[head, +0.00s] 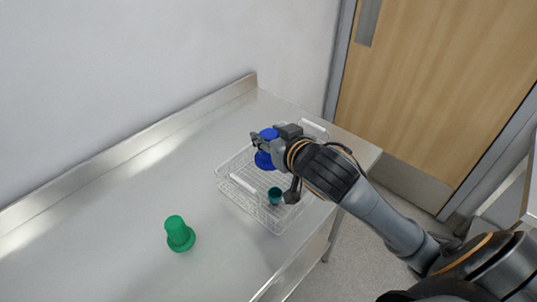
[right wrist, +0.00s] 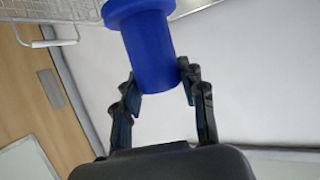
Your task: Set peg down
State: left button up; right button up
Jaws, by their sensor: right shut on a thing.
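A blue peg (head: 264,160) with a wide flange is held by my right gripper (head: 258,140) over the wire basket. In the right wrist view the blue peg (right wrist: 152,55) sits between the two fingers of my right gripper (right wrist: 160,92), its flange away from the palm. Whether the peg touches the basket is hard to tell. A green peg (head: 178,232) stands upright on its wide flange on the steel table, left of the basket. My left gripper is not in view.
The wire basket (head: 226,184) with white handles stands near the table's right end. A small teal cup-like piece (head: 275,196) is in its front part. The steel table (head: 110,225) is clear on the left, with a raised back edge along the wall.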

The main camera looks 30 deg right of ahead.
pick_arm(q)
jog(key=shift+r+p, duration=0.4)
jog(key=shift+p, duration=0.4)
pick_arm(e)
jog(key=w+d+f, duration=0.4)
jog(key=w+f, duration=0.5)
jog(key=f, duration=0.2)
jog(key=shift+w+d+f, duration=0.25)
jog(key=shift+w, duration=0.05)
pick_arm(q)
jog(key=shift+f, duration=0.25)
pick_arm(e)
jog(key=shift+f, duration=0.6)
jog(key=o, duration=1.2)
jog(key=shift+c, duration=0.2)
jog(key=shift+r, duration=0.1)
